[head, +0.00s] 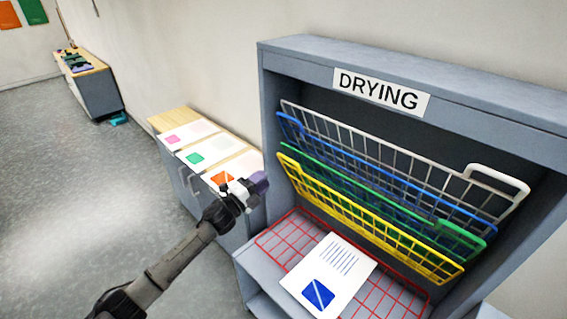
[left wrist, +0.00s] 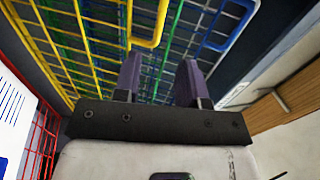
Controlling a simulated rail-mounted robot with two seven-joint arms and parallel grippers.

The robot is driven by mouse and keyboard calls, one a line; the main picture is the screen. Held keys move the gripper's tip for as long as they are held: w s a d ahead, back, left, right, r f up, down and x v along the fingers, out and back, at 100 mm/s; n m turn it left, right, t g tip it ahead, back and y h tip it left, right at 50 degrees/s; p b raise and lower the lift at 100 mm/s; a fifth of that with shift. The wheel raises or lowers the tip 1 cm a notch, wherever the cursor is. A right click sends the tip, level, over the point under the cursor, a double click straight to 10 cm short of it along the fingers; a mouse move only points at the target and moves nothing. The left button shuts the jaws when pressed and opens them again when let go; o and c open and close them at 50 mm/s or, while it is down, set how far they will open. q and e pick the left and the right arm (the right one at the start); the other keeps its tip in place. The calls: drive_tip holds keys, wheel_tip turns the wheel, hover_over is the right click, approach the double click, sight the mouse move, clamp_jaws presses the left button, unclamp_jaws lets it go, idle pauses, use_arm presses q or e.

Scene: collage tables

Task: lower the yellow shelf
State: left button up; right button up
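The yellow shelf (head: 375,225) is a wire rack in the grey drying cabinet. It stands steeply tilted up, in front of the green, blue and white racks. My left gripper (head: 258,183) is at the cabinet's left side, near the left end of the yellow shelf and apart from it. In the left wrist view, the dark purple fingers (left wrist: 158,78) are spread with nothing between them. The yellow shelf's looped edge (left wrist: 147,43) shows just beyond and to the left of them. My right gripper is in neither view.
The red rack (head: 275,240) lies flat below, with a printed white sheet (head: 328,275) on it. The green rack (head: 460,240), blue rack (head: 484,222) and white rack (head: 515,195) are raised behind. A grey cabinet with several sheets (head: 195,157) stands left of the drying cabinet.

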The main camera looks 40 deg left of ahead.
use_arm(q)
drive_tip(key=a+b+x, duration=0.1)
drive_tip(key=x, duration=0.8)
drive_tip(key=shift+w+d, duration=0.45)
drive_tip(key=shift+d, duration=0.05)
drive_tip(key=shift+r, duration=0.1)
clamp_jaws()
